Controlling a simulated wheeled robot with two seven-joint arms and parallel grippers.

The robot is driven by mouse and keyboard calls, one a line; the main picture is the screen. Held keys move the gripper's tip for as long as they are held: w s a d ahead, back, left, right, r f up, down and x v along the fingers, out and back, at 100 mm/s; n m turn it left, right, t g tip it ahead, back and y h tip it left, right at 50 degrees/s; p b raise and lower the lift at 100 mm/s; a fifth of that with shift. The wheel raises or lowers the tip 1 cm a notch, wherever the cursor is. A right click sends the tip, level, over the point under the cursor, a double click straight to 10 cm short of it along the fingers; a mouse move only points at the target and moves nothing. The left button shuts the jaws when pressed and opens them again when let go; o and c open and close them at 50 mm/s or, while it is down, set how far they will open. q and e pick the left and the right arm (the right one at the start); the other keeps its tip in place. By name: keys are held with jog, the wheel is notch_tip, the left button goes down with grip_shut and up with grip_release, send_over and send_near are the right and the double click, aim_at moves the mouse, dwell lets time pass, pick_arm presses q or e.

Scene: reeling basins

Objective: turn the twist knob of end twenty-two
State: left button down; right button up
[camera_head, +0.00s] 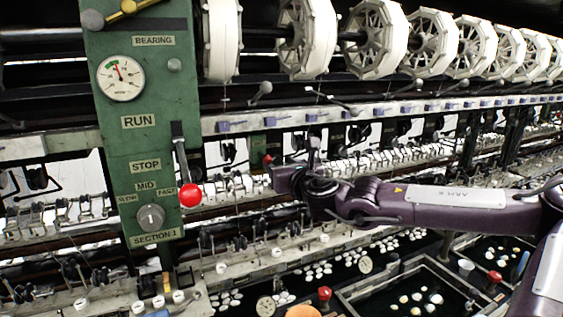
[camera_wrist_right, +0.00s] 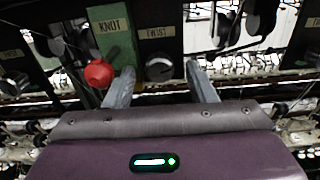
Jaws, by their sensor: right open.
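In the right wrist view, a dark round twist knob (camera_wrist_right: 158,68) with a light pointer mark sits under a TWIST label. My right gripper (camera_wrist_right: 162,78) is open, with one finger on each side of the knob in the picture. I cannot tell whether the fingers touch it; no end number is readable. In the head view my right arm reaches in from the right, and its gripper (camera_head: 284,172) is at the machine's row of ends. The twist knob cannot be made out there. My left gripper is not in view.
Another dark knob (camera_wrist_right: 14,82) is at far left. In the head view, a green RUN/STOP panel (camera_head: 140,120) with a red-tipped lever (camera_head: 190,195) stands left; basins (camera_head: 415,290) lie below.

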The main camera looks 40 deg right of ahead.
jog(key=shift+c, duration=0.4)
jog(key=c, duration=0.9)
